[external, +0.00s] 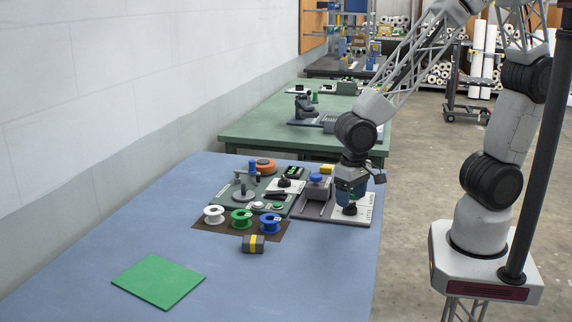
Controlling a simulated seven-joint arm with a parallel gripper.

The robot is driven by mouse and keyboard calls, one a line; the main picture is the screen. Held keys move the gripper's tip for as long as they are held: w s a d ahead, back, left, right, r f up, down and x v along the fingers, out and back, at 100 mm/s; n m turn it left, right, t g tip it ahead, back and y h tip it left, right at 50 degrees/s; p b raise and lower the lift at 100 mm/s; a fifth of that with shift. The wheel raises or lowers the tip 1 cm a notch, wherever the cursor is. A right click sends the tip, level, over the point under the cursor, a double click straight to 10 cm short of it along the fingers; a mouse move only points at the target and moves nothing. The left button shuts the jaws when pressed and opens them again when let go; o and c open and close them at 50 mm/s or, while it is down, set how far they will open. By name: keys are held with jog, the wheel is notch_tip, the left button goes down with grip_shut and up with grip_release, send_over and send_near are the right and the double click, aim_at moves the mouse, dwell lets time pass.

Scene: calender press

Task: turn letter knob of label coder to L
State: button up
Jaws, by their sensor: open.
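My gripper (351,198) points down over the right part of a grey-purple board (320,212) on the blue table. It is right above or around a small black knob (350,209); I cannot tell whether it touches it. A white plate with small dark marks (365,212) lies beside this knob. Another black knob (284,183) sits on a white plate on the dark green board (225,197) to the left. The letters are too small to read, so I cannot tell which knob is the letter knob or where it points.
White, green (241,218) and blue spools stand in front, near a dark block with a yellow band (253,244). A green mat (159,281) lies front left; table around it is clear.

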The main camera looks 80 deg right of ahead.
aim_at(351, 203)
jog(key=shift+r, duration=2.45)
jog(key=shift+d, duration=0.1)
jog(key=shift+d+r, duration=0.25)
jog(key=shift+r, duration=0.05)
jog(key=s+d+r+n+t, duration=0.1)
jog(key=s+d+r+n, duration=0.1)
jog(key=s+d+r, duration=0.2)
jog(key=s+d+r+n, duration=0.2)
jog(key=s+d+r, duration=0.2)
jog(key=d, duration=0.6)
jog(key=s+d+r+n+t, duration=0.1)
jog(key=s+d+r, duration=0.3)
jog(key=d+r, duration=0.3)
jog(key=shift+s+r+n+t, duration=0.3)
jog(key=shift+s+n, duration=0.05)
jog(key=shift+n, duration=0.05)
jog(key=shift+d, duration=0.1)
jog(key=shift+c, duration=0.4)
